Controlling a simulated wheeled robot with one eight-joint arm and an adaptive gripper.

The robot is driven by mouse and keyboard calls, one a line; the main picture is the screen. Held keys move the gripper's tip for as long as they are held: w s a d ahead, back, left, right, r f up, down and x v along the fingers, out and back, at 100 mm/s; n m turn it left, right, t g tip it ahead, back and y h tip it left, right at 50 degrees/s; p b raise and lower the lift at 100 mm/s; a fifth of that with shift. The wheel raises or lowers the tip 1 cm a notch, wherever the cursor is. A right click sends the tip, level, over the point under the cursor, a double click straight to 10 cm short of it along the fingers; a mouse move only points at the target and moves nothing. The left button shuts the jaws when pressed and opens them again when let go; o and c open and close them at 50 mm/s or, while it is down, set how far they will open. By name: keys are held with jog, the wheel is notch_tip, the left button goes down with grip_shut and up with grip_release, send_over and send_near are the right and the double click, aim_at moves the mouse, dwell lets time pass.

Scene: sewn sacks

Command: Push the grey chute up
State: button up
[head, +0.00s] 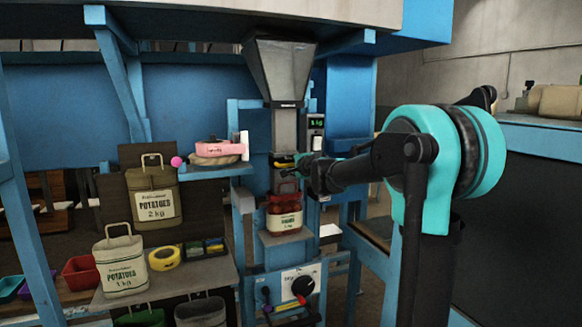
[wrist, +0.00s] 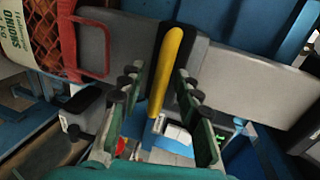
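The grey chute (head: 285,130) hangs upright under a grey hopper (head: 280,68). It also shows in the wrist view as a wide grey surface (wrist: 240,68). A yellow handle (wrist: 170,65) sticks out from it. My gripper (head: 300,163) is at the chute's lower part, by the handle, coming from the right. In the wrist view my gripper (wrist: 160,90) is open, with the yellow handle between its green fingers. The handle seems close to the right finger; contact is unclear. A red onion sack (head: 284,222) stands under the chute, its red handle (wrist: 103,48) beside the chute.
A control panel with a black dial (head: 302,287) is below the sack. A green display (head: 317,122) is right of the chute. Potato sacks (head: 152,200) and yellow tape (head: 164,258) are on the bench at left. A blue shelf (head: 213,172) holds a pink item.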

jog(key=shift+c, duration=0.3)
grip_shut()
notch_tip(320, 180, up, 16)
jog(key=shift+w+r, duration=0.1)
jog(key=shift+r, duration=0.15)
dwell(0.4)
jog(key=shift+o, duration=0.3)
grip_release()
